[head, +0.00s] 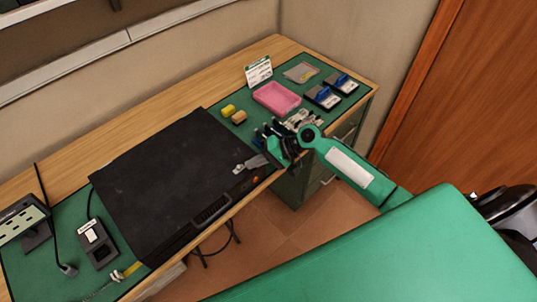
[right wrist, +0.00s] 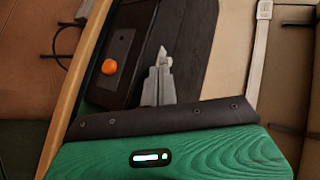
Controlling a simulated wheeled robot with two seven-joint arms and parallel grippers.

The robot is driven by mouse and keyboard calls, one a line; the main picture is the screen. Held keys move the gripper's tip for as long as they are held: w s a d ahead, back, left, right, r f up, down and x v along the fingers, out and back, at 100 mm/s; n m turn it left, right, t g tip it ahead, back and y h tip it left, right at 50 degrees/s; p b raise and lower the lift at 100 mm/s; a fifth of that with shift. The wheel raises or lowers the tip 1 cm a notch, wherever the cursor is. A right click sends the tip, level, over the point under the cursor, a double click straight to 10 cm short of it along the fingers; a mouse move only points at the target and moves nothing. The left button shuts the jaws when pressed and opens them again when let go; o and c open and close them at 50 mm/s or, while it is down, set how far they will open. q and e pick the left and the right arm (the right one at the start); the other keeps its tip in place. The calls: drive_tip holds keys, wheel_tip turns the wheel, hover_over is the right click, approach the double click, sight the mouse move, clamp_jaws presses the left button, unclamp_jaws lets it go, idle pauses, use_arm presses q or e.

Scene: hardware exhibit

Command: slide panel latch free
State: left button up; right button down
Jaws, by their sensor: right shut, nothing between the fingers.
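A large black panel (head: 150,175) lies flat on the workbench, with a dark handle (head: 211,209) at its front edge. A small orange round piece (head: 256,180) sits near its right front corner. In the right wrist view the orange piece (right wrist: 106,66) is on a dark plate, and I take it for the latch knob. My right gripper (head: 240,169) is over the panel's right side, beside the orange piece. Its grey fingers (right wrist: 163,58) are shut with nothing between them. I cannot tell whether the fingertips touch the panel. My left gripper is not in view.
Behind my right gripper are a pink tray (head: 277,98), yellow blocks (head: 229,111), a small sign (head: 258,71) and blue-grey devices (head: 323,97). A dark box with a white label (head: 97,242) and a slotted stand (head: 22,222) are at the left. Drawers stand under the bench's right end.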

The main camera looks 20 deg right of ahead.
sight(245, 174)
drive_tip(key=shift+w+a, duration=0.15)
drive_tip(key=shift+a, duration=0.35)
drive_tip(key=shift+s+a+p, duration=0.25)
drive_tip(key=shift+a, duration=0.4)
drive_tip(key=shift+s+a+p, duration=0.25)
drive_tip(key=shift+a, duration=0.35)
